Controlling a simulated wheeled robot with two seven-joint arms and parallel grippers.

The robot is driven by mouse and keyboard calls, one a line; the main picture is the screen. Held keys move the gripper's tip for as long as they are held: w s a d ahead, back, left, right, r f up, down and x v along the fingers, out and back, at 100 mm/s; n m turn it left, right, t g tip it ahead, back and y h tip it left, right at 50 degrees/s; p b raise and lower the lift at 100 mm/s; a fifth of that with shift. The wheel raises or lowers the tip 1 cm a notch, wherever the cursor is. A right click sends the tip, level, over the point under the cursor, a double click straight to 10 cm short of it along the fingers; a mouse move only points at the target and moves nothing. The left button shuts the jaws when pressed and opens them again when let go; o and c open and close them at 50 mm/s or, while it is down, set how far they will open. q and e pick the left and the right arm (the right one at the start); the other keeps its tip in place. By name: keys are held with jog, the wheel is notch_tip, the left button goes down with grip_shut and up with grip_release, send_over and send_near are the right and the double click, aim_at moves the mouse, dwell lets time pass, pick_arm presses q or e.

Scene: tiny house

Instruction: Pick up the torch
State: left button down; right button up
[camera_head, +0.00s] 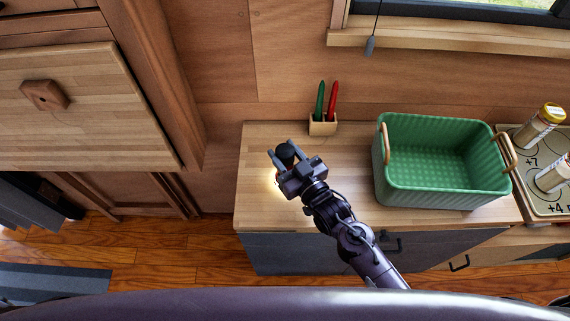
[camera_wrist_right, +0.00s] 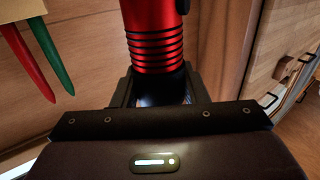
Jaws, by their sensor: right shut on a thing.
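The torch shows in the right wrist view as a red ribbed cylinder (camera_wrist_right: 153,38) with a dark lower part between the fingers. In the head view only its round black end (camera_head: 286,151) shows clearly, pointing up. My right gripper (camera_head: 287,163) is shut on the torch, above the left part of the wooden counter; its fingers also flank the torch in the wrist view (camera_wrist_right: 160,92). A bright glow lies on the counter just left of the gripper. I cannot tell whether the torch touches the counter. My left gripper is not in view.
A small wooden holder (camera_head: 322,127) with a green and a red utensil stands behind the gripper. A green ribbed basket (camera_head: 445,198) stands to the right. Jars (camera_head: 541,127) stand on a board at the far right. The counter (camera_head: 258,208) is clear around the gripper.

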notch_tip(320, 180, up, 20)
jog(key=b, duration=0.2)
dwell(0.4)
jog(key=shift+f+b, duration=3.2)
jog(key=shift+f, duration=1.95)
jog(key=shift+f+b, duration=2.35)
jog(key=shift+f, duration=1.9)
jog(key=shift+f+b, duration=0.3)
jog(key=shift+f, duration=0.3)
jog(key=o, duration=1.4)
